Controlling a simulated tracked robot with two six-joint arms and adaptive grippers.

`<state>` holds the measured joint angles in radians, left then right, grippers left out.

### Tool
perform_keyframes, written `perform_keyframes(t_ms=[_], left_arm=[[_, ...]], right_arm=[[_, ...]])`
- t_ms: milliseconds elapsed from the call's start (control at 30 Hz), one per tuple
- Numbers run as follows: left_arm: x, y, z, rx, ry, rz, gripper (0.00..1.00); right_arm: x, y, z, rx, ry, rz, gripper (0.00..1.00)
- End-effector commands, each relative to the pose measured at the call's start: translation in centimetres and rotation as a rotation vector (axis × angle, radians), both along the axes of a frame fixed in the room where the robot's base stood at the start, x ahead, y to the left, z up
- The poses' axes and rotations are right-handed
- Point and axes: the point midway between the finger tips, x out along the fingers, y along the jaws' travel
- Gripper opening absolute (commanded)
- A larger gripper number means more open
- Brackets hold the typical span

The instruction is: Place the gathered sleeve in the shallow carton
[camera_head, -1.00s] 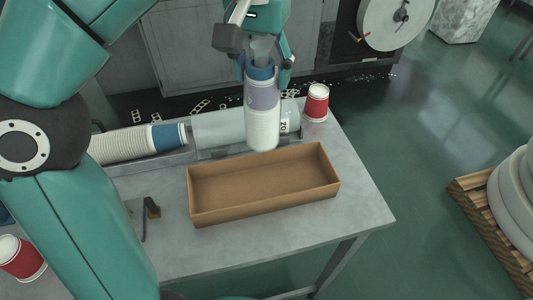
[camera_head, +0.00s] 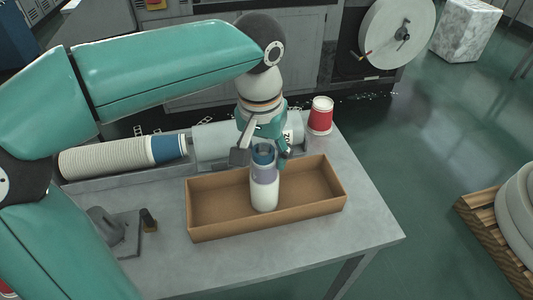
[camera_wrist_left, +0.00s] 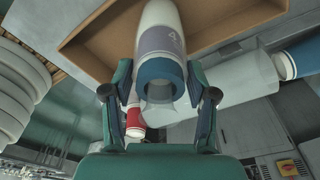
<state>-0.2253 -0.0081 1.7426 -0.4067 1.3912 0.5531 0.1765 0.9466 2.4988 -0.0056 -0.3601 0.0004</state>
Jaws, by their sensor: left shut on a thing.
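The gathered sleeve (camera_head: 264,190) is a near-upright cylinder, white at the bottom with a lilac band and a blue top end. My left gripper (camera_head: 262,156) is shut on its blue upper end, one finger on each side. The shallow carton (camera_head: 315,185) is a long open brown box on the table, empty apart from the sleeve's lower end over its middle. I cannot tell whether the sleeve touches the carton floor. In the left wrist view the sleeve (camera_wrist_left: 160,38) points away from the gripper (camera_wrist_left: 160,93) toward the carton (camera_wrist_left: 90,35). My right gripper is out of view.
A long stack of pale cups with a blue band (camera_head: 115,157) lies behind the carton in a grey trough, beside a pale cylinder (camera_head: 215,145). A red cup (camera_head: 320,115) stands at the back right corner. The table (camera_head: 365,225) is clear to the carton's right.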

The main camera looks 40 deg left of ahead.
Motion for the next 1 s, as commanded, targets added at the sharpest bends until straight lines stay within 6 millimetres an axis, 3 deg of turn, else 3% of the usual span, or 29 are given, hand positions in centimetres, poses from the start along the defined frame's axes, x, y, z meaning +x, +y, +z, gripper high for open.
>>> perform_keyframes(t_ms=[267,300,433,833,1000], left_arm=[[0.0,0.0,-0.1,0.000,-0.001,0.001,0.03],[0.0,0.0,-0.1,0.000,-0.001,0.001,0.61],[0.0,0.0,-0.1,0.000,0.000,0.001,0.82],[0.0,0.0,0.3,0.000,-0.001,0.000,0.83],[-0.1,-0.1,2.2,-0.001,-0.004,0.000,0.83]], right_arm=[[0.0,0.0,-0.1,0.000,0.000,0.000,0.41],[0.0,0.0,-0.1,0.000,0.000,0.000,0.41],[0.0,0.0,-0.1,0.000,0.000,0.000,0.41],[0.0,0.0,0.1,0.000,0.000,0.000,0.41],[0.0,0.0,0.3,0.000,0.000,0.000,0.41]])
